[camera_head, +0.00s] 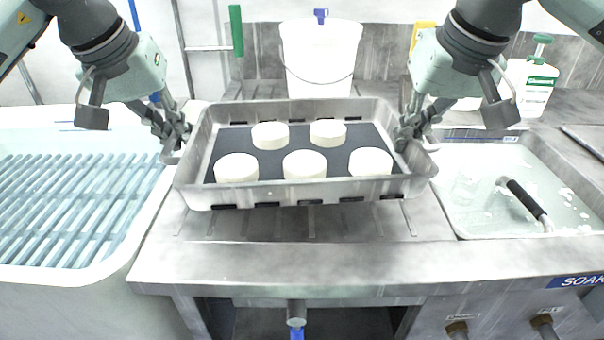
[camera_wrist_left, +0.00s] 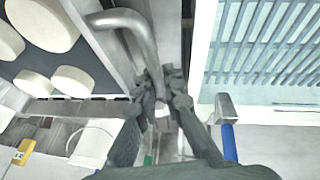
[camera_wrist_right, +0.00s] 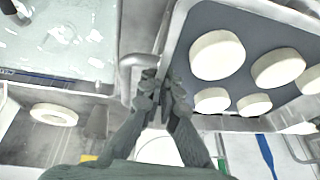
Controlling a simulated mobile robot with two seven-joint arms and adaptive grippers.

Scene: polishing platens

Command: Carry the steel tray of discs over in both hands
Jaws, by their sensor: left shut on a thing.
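My left gripper (camera_head: 178,138) is shut on the tray's left handle; in the left wrist view the bent handle (camera_wrist_left: 128,20) passes between the fingers (camera_wrist_left: 160,95). My right gripper (camera_head: 412,135) is at the tray's right handle (camera_wrist_right: 128,72). Its fingers (camera_wrist_right: 160,88) are close together against the tray side, but their grip on the handle is hidden.
A white basin with a slatted rack (camera_head: 75,200) stands at left. A wet sink (camera_head: 480,190) with a black-handled tool (camera_head: 525,200) is at right. A white bucket (camera_head: 320,60) stands behind the tray, a pump bottle (camera_head: 535,80) at back right. The counter's front strip (camera_head: 300,260) is clear.

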